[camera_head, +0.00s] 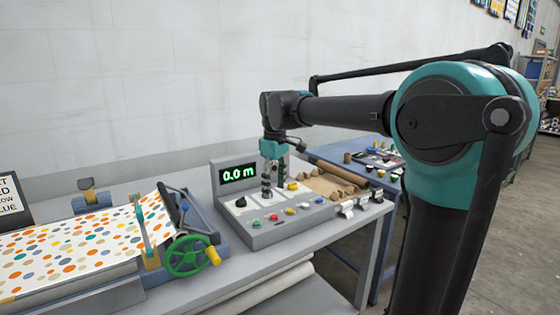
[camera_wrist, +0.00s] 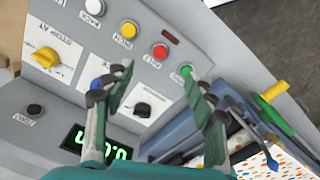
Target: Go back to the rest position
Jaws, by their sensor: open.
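My gripper (camera_head: 268,188) hangs from the arm, pointing down over the grey control panel (camera_head: 262,238). In the wrist view my gripper (camera_wrist: 156,74) has its two fingers spread apart with nothing between the tips. A black knob (camera_wrist: 142,109) on a white label shows behind the gap between the fingers. Contact with the panel cannot be told. The green display (camera_head: 238,174) reads 0.0 m.
The panel carries a yellow knob (camera_wrist: 46,57), a red button (camera_wrist: 160,51) and a green button (camera_wrist: 186,71). Left of it stands a press with a green handwheel (camera_head: 187,257) and dotted sheet (camera_head: 75,250). A blue table (camera_head: 335,153) with parts lies behind.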

